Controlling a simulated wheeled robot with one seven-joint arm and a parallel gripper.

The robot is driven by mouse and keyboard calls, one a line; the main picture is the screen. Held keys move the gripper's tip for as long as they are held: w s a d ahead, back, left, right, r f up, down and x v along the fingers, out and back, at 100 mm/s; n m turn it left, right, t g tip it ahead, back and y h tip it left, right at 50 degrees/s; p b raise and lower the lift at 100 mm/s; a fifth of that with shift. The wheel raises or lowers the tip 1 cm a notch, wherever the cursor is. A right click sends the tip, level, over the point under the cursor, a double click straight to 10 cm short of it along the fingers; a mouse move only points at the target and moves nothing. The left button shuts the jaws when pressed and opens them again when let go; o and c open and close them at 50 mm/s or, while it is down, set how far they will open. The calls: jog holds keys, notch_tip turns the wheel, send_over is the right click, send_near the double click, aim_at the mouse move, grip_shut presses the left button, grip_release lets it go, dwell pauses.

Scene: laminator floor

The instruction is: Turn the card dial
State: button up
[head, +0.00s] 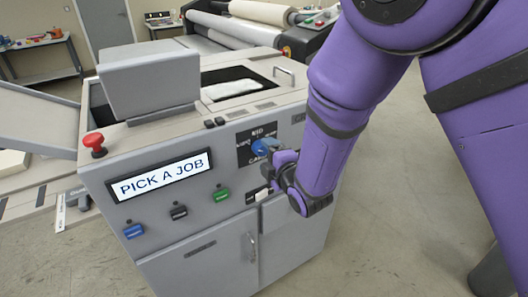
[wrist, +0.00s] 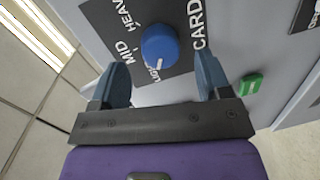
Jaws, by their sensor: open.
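The card dial is a round blue knob (wrist: 160,45) on a dark plate lettered MID, HEAVY, LIGHT and CARD. Its white mark points down in the wrist view, toward LIGHT. In the head view the blue dial (head: 262,147) is on the machine's front, partly hidden by my gripper (head: 272,156). In the wrist view my gripper (wrist: 162,85) is open, with one blue finger on each side below the knob. The knob lies ahead of the gap between the fingers, and nothing is held.
A door handle (head: 252,247) sticks out below. Open floor (head: 385,225) lies to the right.

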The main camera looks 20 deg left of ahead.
jog(key=f+v, duration=0.1)
jog(key=v, duration=0.6)
jog(key=shift+s+d+r, duration=0.2)
jog(key=shift+s+r, duration=0.1)
jog(key=shift+r, duration=0.2)
jog(key=w+d+r+m+g+h, duration=0.15)
jog(key=d+r+m+h, duration=0.25)
jog(key=d+r+m, duration=0.6)
jog(key=w+d+r+m+h, duration=0.35)
jog(key=d+r, duration=0.25)
jog(key=d, duration=0.7)
jog(key=s+d+r+m+g+h, duration=0.2)
jog(key=s+d+m, duration=0.4)
jog(key=s+d, duration=0.3)
jog(key=s+d+r+m+g+h, duration=0.2)
jog(key=s+d+r+m, duration=0.3)
jog(key=s+d, duration=0.4)
jog(key=s+m+g, duration=0.1)
jog(key=s, duration=0.4)
jog(key=shift+d, duration=0.3)
